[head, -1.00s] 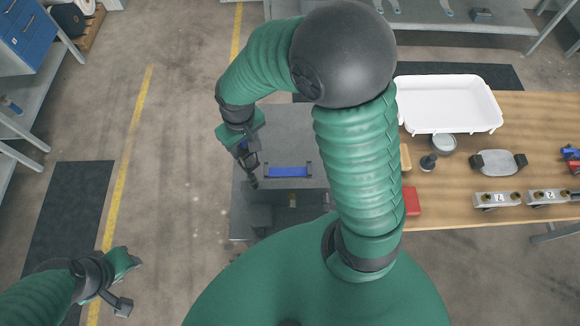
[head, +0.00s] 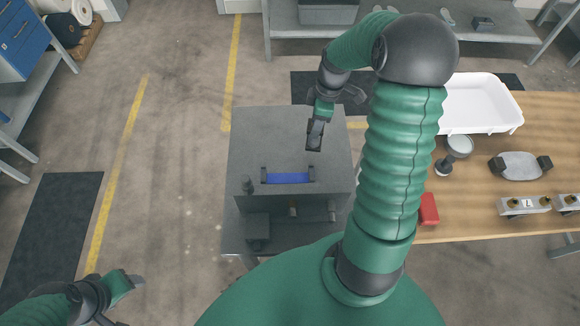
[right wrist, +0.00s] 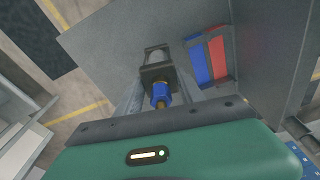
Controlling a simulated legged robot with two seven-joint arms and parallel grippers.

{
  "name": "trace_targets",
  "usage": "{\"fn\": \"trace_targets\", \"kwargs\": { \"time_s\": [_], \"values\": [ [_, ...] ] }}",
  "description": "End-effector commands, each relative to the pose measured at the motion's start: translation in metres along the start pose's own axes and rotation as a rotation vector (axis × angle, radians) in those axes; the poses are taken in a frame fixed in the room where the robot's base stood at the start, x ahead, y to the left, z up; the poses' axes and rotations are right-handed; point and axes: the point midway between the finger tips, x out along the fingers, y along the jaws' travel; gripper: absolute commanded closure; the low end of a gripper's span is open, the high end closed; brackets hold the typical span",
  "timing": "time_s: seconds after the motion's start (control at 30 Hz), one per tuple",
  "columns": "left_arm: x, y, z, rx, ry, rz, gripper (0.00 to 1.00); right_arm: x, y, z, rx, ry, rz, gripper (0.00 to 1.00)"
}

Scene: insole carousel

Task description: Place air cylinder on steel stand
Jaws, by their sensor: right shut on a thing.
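The grey steel stand (head: 250,135) is in the middle of the head view, with a flat top. My right gripper (head: 314,137) is above the far right part of its top, shut on a small dark and grey piece that I take for the air cylinder. In the right wrist view the air cylinder (right wrist: 155,75) shows a dark block, a blue collar and a brass tip between the fingers. Its gap from the stand cannot be judged. My left gripper (head: 132,284) is at lower left, away from everything; its opening is unclear.
A blue bar (head: 288,178) in dark brackets is on the stand; the wrist view shows a red strip (right wrist: 217,52) beside a blue one. A wooden table (head: 470,220) at right holds a white tray (head: 485,105) and several parts.

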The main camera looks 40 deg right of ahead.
Motion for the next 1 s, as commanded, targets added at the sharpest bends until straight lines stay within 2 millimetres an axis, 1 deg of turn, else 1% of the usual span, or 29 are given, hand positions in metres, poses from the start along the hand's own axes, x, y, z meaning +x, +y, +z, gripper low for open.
{"fn": "trace_targets", "kwargs": {
  "time_s": [0.03, 0.1, 0.2, 0.3, 0.37, 0.47, 0.57, 0.67, 0.9, 1.0],
  "values": [
    [-0.002, 0.000, -0.001, 0.000, 0.000, 0.000, 0.37, -0.002, 0.007, 0.015, -0.028, 0.001, -0.003, 1.00],
    [-0.003, 0.000, -0.001, 0.000, 0.000, 0.000, 0.37, -0.002, 0.014, 0.031, -0.080, 0.001, -0.010, 1.00],
    [-0.004, 0.000, -0.001, 0.000, 0.000, 0.000, 0.37, -0.003, 0.020, 0.048, -0.133, 0.000, -0.016, 1.00],
    [-0.004, 0.000, -0.001, 0.000, 0.000, 0.000, 0.37, -0.004, 0.023, 0.057, -0.165, -0.001, -0.018, 1.00],
    [-0.005, 0.000, -0.001, 0.000, 0.000, 0.000, 0.37, -0.003, 0.024, 0.056, -0.176, -0.001, -0.020, 1.00],
    [-0.006, 0.000, -0.001, 0.000, 0.000, 0.000, 0.37, -0.001, 0.028, 0.044, -0.181, -0.001, -0.021, 1.00],
    [-0.008, 0.000, -0.002, 0.000, 0.000, 0.000, 0.37, 0.004, 0.034, 0.024, -0.182, -0.001, -0.020, 1.00],
    [-0.011, 0.000, -0.002, 0.000, 0.000, 0.000, 0.37, 0.009, 0.042, 0.001, -0.181, 0.000, -0.021, 1.00],
    [-0.019, 0.000, -0.004, 0.000, 0.000, 0.000, 0.37, 0.022, 0.063, -0.059, -0.179, 0.000, -0.021, 1.00],
    [-0.021, 0.000, -0.005, 0.000, 0.000, 0.000, 0.37, 0.027, 0.070, -0.077, -0.177, 0.000, -0.020, 1.00]
  ]
}}
